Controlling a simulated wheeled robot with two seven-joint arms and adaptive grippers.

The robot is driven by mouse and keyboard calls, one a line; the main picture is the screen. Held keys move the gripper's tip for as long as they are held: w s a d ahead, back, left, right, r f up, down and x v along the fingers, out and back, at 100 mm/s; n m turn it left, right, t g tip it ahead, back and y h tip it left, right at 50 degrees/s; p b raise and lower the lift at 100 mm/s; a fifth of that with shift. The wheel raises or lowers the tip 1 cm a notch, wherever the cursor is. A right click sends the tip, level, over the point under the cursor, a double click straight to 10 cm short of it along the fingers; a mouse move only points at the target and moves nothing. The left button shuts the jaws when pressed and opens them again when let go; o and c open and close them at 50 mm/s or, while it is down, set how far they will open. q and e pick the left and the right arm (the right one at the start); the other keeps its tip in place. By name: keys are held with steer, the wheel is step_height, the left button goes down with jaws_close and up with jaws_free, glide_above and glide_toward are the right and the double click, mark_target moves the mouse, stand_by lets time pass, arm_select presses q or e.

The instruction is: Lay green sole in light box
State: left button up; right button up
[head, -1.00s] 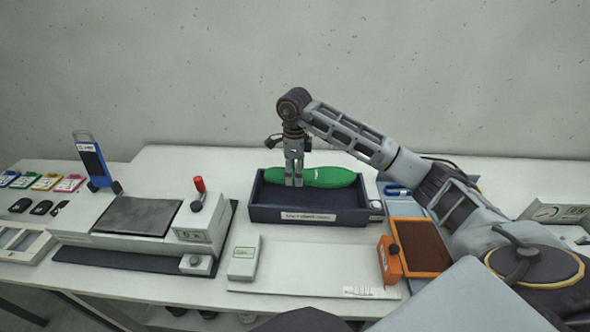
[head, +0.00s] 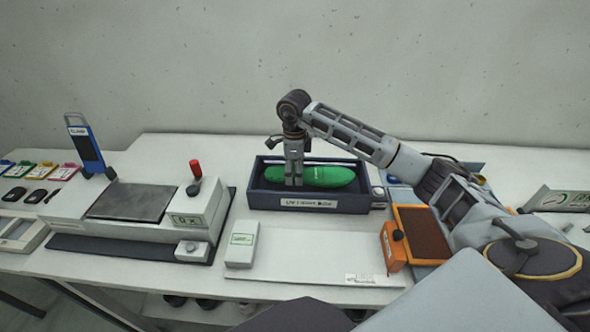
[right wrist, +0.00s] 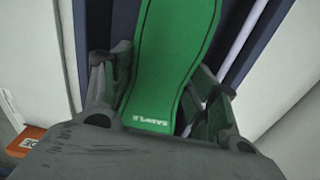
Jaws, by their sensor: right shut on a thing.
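The green sole (head: 328,176) lies lengthwise inside the dark blue light box (head: 310,205), with its surface facing up. My right gripper (head: 294,184) points down over the left part of the sole and is shut on it. In the right wrist view the sole (right wrist: 178,45) runs between the two fingers (right wrist: 160,95), with white lettering near its end. The dark wall of the box (right wrist: 240,35) shows beside it. Whether the sole touches the box floor is hard to tell. My left gripper is not in view.
A press-like machine with a grey plate (head: 132,202) and red knob stands left of the box. A white device (head: 241,244) and a pale flat board (head: 310,262) are in front. An orange tray (head: 422,232) sits to the right, under my right arm.

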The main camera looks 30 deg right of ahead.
steer(key=shift+f+b, duration=0.45)
steer(key=shift+f, duration=0.35)
steer(key=o, duration=1.3)
steer(key=shift+c, duration=0.2)
step_height(320, 180, up, 12)
steer(key=shift+a, duration=0.1)
stand_by(0.7)
